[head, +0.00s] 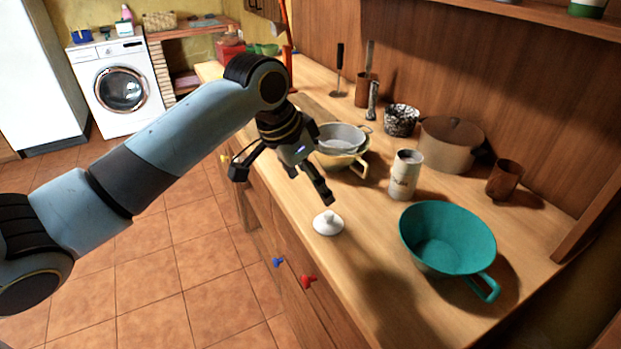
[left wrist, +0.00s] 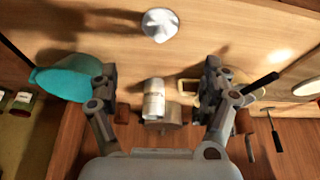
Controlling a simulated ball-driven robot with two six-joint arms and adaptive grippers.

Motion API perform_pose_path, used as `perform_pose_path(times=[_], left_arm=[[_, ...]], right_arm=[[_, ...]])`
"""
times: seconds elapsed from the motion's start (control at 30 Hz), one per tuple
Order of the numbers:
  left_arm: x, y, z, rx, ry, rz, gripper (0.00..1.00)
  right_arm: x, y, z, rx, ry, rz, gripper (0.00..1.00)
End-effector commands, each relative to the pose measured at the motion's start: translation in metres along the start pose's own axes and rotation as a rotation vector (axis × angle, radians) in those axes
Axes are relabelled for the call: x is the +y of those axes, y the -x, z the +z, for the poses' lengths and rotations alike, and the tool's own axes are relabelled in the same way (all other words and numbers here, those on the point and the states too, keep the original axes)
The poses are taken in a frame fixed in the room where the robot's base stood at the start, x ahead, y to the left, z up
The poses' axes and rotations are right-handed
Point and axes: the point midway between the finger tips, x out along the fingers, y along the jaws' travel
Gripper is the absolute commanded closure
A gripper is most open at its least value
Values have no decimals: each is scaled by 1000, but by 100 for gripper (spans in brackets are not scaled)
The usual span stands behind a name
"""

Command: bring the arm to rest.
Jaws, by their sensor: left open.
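My left gripper (head: 282,186) is open and empty above the front edge of the wooden counter. Its two spread fingers also show in the left wrist view (left wrist: 157,85). A small white lid with a knob (head: 328,223) lies on the counter just below and right of the gripper, apart from it; it also shows in the left wrist view (left wrist: 160,25). My left arm reaches in from the left of the head view. My right gripper is not in view.
On the counter (head: 375,235) stand a teal colander (head: 447,240), a white canister (head: 404,175), a brown pot (head: 450,145), a wooden mug (head: 504,180) and a cream pan with a grey strainer (head: 341,140). Red (head: 308,281) and blue (head: 278,262) knobs stick out of the counter front.

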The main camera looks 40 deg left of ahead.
Motion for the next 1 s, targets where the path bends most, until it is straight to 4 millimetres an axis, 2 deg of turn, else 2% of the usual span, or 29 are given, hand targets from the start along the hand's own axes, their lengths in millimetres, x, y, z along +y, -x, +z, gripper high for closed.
perform_pose_path(times=[0.43,0.57,0.67,0.77,0.8,0.87,0.9,0.97,1.0], left_arm=[[0,-1,1,-1,0,0,19],[8,-24,20,-23,7,18,19],[20,-65,60,-92,40,53,19],[30,-123,116,-184,96,73,19],[34,-148,141,-215,122,75,19],[39,-183,177,-257,160,71,19],[42,-205,203,-283,184,65,19],[49,-236,242,-320,217,54,19],[54,-256,269,-341,235,44,19]], right_arm=[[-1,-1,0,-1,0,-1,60],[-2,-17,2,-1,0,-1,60],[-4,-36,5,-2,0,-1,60],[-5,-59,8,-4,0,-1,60],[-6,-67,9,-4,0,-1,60],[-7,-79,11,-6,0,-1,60],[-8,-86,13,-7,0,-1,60],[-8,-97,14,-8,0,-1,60],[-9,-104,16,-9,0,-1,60]])
